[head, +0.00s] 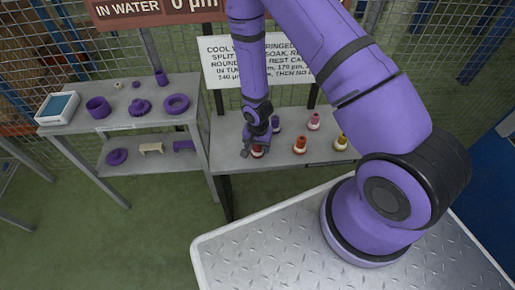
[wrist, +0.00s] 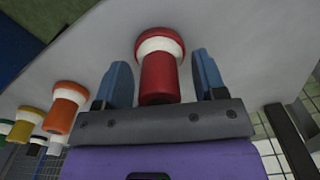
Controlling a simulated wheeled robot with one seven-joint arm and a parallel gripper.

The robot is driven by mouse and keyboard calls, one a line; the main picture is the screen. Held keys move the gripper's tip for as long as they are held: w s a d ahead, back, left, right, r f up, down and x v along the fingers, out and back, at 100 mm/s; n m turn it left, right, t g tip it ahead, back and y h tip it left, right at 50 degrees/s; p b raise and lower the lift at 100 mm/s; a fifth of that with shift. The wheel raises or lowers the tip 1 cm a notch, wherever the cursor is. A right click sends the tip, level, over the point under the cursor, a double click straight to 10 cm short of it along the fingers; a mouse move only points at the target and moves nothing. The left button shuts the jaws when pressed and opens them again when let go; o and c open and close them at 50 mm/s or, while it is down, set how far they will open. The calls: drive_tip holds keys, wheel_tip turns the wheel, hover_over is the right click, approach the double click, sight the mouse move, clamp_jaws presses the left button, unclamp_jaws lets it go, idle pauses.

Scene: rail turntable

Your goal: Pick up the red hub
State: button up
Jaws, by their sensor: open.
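The red hub (wrist: 160,78) has a red barrel, a white band and a wider red end. In the wrist view it lies between the two spread fingers of my gripper (wrist: 160,64), with a gap visible on each side. In the head view the red hub (head: 257,152) stands on the grey bench (head: 232,163), partly hidden by my gripper (head: 257,143) just above it. My gripper is open and holds nothing.
An orange hub (head: 299,145), a yellow hub (head: 341,142), a pink hub (head: 314,121) and a purple hub (head: 275,123) stand on the same bench. A sign (head: 225,62) rises behind. A shelf (head: 75,122) with purple parts stands left.

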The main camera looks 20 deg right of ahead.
drive_tip(key=shift+f, duration=0.1)
clamp_jaws()
idle(0.4)
